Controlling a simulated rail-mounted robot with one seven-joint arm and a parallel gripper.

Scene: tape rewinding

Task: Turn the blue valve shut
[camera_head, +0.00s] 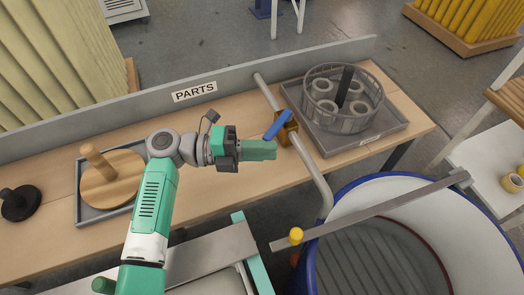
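The blue valve handle (277,125) is a flat bar on a brass valve body (287,134). It looks slanted across the grey pipe (313,177), its lower end to the left of the pipe. The pipe runs from the back of the table down past its front edge. My gripper (274,151) is just left of the valve, its green fingers pointing right towards the brass body and a little below the blue handle. The fingers appear apart from the handle. From this angle I cannot make out a gap between them.
A grey tray (394,131) with a wire basket (342,122) of rolls stands right of the pipe. A wooden disc with a peg (112,178) sits in a tray at left. A large blue-rimmed tub (440,235) with a bar across it stands in front. A raised board (100,122) edges the table's back.

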